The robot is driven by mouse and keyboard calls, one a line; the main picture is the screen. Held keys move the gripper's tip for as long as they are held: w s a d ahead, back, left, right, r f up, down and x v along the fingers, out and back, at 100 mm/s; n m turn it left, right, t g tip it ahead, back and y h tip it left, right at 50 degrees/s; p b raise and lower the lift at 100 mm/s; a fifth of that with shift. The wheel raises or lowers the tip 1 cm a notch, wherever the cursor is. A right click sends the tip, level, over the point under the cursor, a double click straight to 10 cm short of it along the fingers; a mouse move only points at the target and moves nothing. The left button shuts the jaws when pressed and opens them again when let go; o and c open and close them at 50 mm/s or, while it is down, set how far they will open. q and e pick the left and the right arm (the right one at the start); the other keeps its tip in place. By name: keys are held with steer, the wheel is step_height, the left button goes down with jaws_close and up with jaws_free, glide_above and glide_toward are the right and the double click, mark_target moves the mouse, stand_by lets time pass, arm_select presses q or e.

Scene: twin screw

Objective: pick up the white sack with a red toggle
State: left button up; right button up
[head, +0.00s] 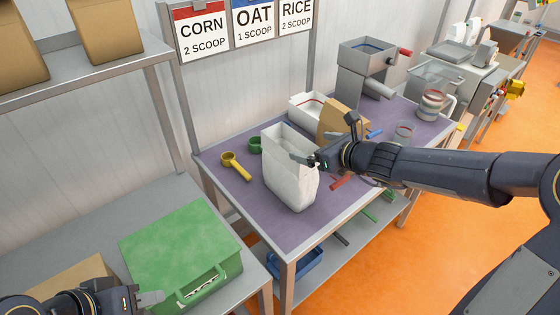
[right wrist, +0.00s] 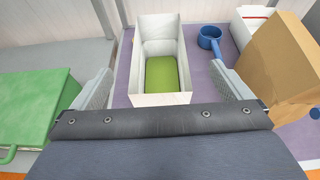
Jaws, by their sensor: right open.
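A white open-topped sack (head: 290,185) stands upright on the purple-topped table. It also shows in the right wrist view (right wrist: 160,99), with something green inside. A small red piece (head: 341,181) shows beside the sack's right side; I cannot tell whether it is a toggle attached to it. My right gripper (head: 305,159) is at the sack's upper part. In the right wrist view its fingers (right wrist: 163,85) are apart, with the sack between and beyond them. My left gripper (head: 150,298) is low at the left, by the green case; its jaws are unclear.
A green case (head: 180,245) lies on the grey bench. A yellow scoop (head: 237,165) and a green scoop (head: 255,146) lie near the sack. A brown bag (head: 340,119) and a white box with a red line (head: 305,103) stand behind. A grinder (head: 365,75) is further right.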

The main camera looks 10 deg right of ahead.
mark_target(295, 142)
steer(key=b+x, duration=0.1)
steer(key=x, duration=0.7)
steer(key=shift+s, duration=0.1)
steer(key=c, duration=1)
steer(key=shift+r, duration=0.15)
steer(key=shift+c, duration=0.8)
